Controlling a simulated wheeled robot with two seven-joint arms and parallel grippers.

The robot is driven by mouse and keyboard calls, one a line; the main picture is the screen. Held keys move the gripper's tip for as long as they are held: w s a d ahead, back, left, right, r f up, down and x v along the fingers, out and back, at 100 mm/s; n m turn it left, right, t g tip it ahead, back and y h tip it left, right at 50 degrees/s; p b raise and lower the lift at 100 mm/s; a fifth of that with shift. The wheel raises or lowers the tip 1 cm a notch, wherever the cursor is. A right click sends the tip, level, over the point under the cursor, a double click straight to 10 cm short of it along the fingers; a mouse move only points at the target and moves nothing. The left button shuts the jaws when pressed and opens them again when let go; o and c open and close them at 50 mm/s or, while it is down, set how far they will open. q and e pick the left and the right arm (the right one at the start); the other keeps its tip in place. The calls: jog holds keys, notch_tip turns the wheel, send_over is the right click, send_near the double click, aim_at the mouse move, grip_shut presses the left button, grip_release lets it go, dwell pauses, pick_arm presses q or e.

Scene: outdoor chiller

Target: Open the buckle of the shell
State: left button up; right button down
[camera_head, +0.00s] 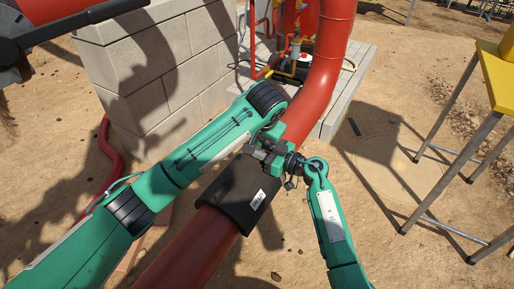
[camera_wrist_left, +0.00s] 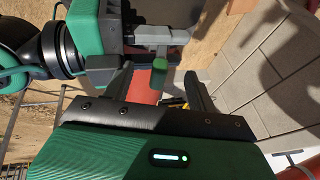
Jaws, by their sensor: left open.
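The black shell (camera_head: 242,193) with a small white label wraps around the slanting red pipe (camera_head: 202,245). My left gripper (camera_head: 268,152) is at the upper end of the shell, close above it. In the left wrist view its two fingers (camera_wrist_left: 158,72) stand apart, with a small green piece between them in the picture; whether they touch it is unclear. My right arm (camera_head: 330,215) comes up from the bottom, and its wrist end meets the left gripper in the picture. The right gripper's fingers are not clear. The buckle cannot be made out, hidden by the grippers.
A grey block wall (camera_head: 165,60) stands behind my left arm. Red and yellow piping (camera_head: 290,65) is at the back. A yellow stand (camera_head: 495,75) with metal legs is on the right. Sandy ground (camera_head: 400,180) lies open between it and the pipe.

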pick_arm(q)
jog(key=shift+s+d, duration=0.15)
pick_arm(e)
jog(key=shift+r, duration=0.15)
pick_arm(q)
jog(key=v, duration=0.7)
jog(key=v, duration=1.1)
jog(key=shift+a+r, duration=0.2)
jog(key=shift+r, duration=0.25)
pick_arm(e)
jog(key=c, duration=1)
grip_release()
